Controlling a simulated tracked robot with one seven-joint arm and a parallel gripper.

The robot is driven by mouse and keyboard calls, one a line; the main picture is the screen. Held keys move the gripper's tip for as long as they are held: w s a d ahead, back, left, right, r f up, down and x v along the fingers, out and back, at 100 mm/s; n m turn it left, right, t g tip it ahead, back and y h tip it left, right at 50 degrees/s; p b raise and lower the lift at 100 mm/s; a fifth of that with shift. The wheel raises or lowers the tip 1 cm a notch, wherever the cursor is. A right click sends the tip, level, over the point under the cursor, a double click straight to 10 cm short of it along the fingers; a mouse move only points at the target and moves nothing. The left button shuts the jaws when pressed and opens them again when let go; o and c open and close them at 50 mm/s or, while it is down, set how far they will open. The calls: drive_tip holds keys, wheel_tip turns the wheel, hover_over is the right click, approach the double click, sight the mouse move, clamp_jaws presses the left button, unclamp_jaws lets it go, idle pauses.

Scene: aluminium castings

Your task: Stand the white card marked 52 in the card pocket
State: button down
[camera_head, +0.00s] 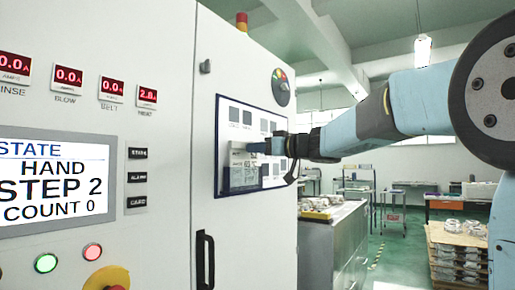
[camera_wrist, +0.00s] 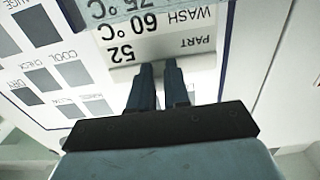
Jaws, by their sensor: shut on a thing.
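The white card marked 52 (camera_wrist: 180,48) shows upside down in the wrist view, with PART 52, WASH 60 °C and a 75 °C line. In the head view the card (camera_head: 238,149) is small and partly hidden by my gripper. My gripper (camera_wrist: 158,64) is shut on the card's edge nearest the wrist. The card pocket (camera_head: 243,180) is a grey holder on the cabinet's panel, just below my gripper. In the wrist view a pale blue-grey band (camera_wrist: 72,17) lies at the card's far end. How deep the card sits in the pocket cannot be told.
The blue-edged panel (camera_head: 222,187) carries several printed grey squares around the pocket. A round dial (camera_head: 282,88) is above it. A black door handle (camera_head: 205,258) and a control screen (camera_head: 55,190) are to the left. A metal cabinet (camera_head: 340,245) stands at the right.

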drive_tip(key=shift+f, duration=0.55)
drive_tip(key=c, duration=1)
unclamp_jaws()
drive_tip(key=v, duration=1.3)
drive_tip(key=shift+s+d+f, duration=0.1)
drive_tip(key=shift+s+d, duration=0.15)
drive_tip(key=shift+d, duration=0.05)
